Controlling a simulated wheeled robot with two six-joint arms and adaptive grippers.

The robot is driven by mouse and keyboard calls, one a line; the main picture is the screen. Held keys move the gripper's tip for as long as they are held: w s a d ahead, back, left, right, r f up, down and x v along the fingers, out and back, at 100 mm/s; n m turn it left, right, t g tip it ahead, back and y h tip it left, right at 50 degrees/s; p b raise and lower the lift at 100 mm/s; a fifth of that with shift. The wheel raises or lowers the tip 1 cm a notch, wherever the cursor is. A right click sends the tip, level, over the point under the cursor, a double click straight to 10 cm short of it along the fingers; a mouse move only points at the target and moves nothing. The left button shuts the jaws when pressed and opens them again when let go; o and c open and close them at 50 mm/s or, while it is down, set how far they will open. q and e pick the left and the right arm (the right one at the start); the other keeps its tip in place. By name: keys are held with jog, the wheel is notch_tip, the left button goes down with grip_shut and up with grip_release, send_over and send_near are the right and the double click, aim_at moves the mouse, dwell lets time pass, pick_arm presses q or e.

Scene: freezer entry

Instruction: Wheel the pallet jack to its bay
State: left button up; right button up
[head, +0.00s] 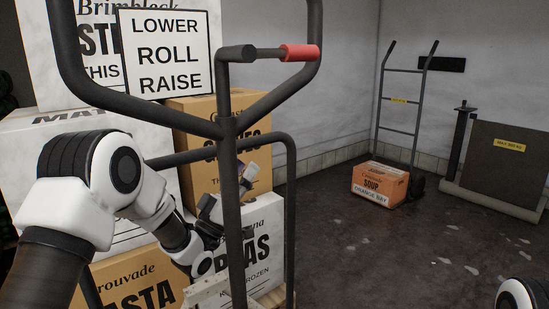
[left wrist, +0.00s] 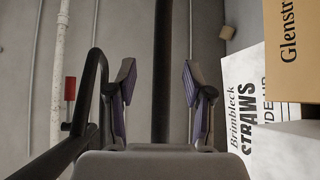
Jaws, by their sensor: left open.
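The pallet jack's dark tubular handle frame (head: 228,150) stands upright in front of me in the head view, with a lever ending in a red grip (head: 300,52). A sign (head: 166,53) reading LOWER ROLL RAISE is beside it. My left gripper (head: 238,188) is at the central post, partly hidden behind it. In the left wrist view my left gripper (left wrist: 158,75) is open, and a dark upright tube (left wrist: 162,40) shows between its fingers. I cannot tell whether they touch it. My right gripper is out of view; a white arm part (head: 520,294) shows at the bottom right.
Stacked cartons, including a peas box (head: 262,240) and a pasta box (head: 125,285), fill the left side behind the handle. An orange soup box (head: 380,184) lies on the floor by a grey hand truck (head: 402,102). A dark panel (head: 500,160) stands at right. Wet floor is open between.

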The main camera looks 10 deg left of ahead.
aim_at(253, 142)
pick_arm(q)
jog(key=x, duration=0.4)
jog(key=b+x, duration=0.1)
jog(key=x, duration=0.1)
jog(key=shift+a+r, duration=0.25)
jog(key=shift+r, duration=0.15)
jog(key=shift+w+r, duration=0.2)
jog(key=shift+r, duration=0.2)
jog(key=shift+a, duration=0.1)
grip_shut()
